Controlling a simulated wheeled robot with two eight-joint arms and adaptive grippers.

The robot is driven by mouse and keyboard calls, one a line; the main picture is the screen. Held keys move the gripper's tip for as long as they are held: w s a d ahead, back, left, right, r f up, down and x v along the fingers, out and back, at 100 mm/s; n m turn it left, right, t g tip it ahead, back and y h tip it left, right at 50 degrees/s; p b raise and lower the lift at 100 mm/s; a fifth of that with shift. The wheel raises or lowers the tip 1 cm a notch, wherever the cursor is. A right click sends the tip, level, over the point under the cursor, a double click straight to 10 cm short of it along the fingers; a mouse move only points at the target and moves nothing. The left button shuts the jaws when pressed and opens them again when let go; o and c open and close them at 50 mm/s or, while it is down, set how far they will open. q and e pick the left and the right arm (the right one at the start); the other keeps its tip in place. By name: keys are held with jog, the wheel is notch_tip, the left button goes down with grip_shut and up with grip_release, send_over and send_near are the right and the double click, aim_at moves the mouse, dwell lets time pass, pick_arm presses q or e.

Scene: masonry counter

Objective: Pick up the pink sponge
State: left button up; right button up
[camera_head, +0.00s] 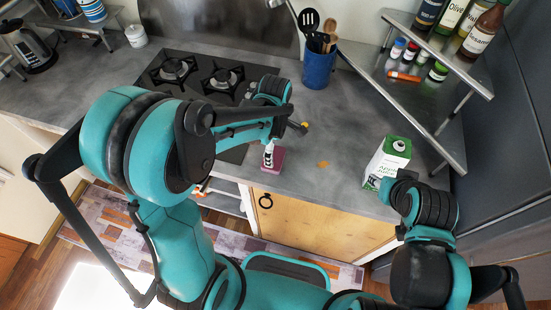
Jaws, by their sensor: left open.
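The pink sponge (278,165) lies on the grey counter near its front edge, left of the picture's middle right half. My left gripper (285,141) is open, above and beside the sponge. One dark and pale fingertip overlaps part of the sponge in this view. The other finger seems to reach to the right over bare counter. I cannot tell whether a finger touches the sponge. My right arm comes in from the lower right and ends in front of the green and white carton; its gripper jaws do not show.
The carton (388,162) stands at the counter's right front. A small flat orange thing (322,163) lies right of the sponge. A blue utensil pot (319,68) stands behind, the black cooktop (199,76) left. A corner shelf (437,50) holds bottles.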

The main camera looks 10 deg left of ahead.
aim_at(276, 157)
pick_arm(q)
notch_tip(276, 157, down, 5)
jog(key=shift+d+f+b, duration=0.1)
jog(key=shift+b, duration=0.6)
jog(key=c, duration=0.7)
jog(key=shift+r, duration=0.2)
